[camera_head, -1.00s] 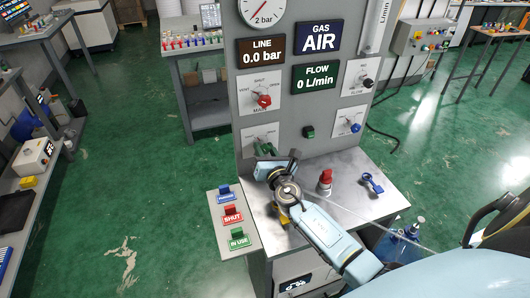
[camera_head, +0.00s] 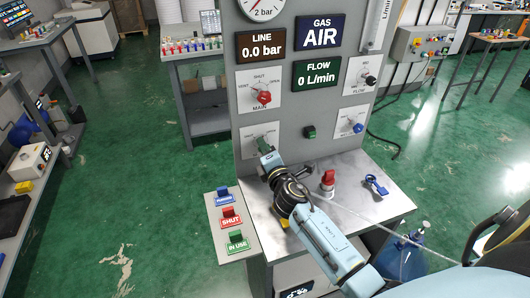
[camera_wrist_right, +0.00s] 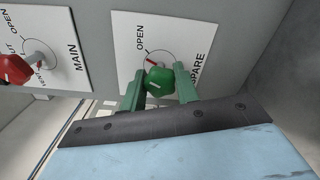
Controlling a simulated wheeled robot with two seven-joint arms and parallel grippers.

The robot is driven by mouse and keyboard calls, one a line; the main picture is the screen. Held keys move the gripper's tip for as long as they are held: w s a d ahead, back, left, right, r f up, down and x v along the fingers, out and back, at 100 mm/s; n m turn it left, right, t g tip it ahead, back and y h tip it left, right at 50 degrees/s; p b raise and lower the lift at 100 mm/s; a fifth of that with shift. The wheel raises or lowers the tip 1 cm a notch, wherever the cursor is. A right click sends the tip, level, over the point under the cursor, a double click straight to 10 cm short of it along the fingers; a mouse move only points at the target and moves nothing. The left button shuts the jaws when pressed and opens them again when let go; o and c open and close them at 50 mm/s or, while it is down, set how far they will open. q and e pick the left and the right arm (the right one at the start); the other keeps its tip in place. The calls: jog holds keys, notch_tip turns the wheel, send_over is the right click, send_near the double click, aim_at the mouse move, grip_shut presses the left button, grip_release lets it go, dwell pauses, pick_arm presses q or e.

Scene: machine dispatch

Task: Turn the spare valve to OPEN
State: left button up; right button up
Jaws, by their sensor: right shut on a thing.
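The spare valve's white plate (camera_head: 250,131) is at the lower left of the grey panel in the head view, its knob hidden there by my right gripper (camera_head: 265,148). In the right wrist view, the green knob (camera_wrist_right: 159,82) sits between the two green fingers of my right gripper (camera_wrist_right: 160,88), which is shut on it. The plate (camera_wrist_right: 190,40) carries the words OPEN and SPARE. A short red mark shows beside the knob, on the side of the word OPEN. My left gripper is not in view.
The main valve's red knob (camera_head: 264,97) is just above the spare plate. A red-topped item (camera_head: 328,183) and a blue item (camera_head: 376,185) rest on the metal bench (camera_head: 350,208). The side shelf (camera_head: 217,235) holds blue, red and green tags.

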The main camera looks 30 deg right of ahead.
jog(key=shift+m, duration=1.9)
jog(key=shift+b, duration=0.3)
jog(key=o, duration=1)
jog(key=shift+c, duration=0.2)
jog(key=v, duration=1.3)
jog(key=shift+s+b, duration=0.25)
jog(key=shift+b, duration=0.15)
jog(key=shift+f, duration=0.1)
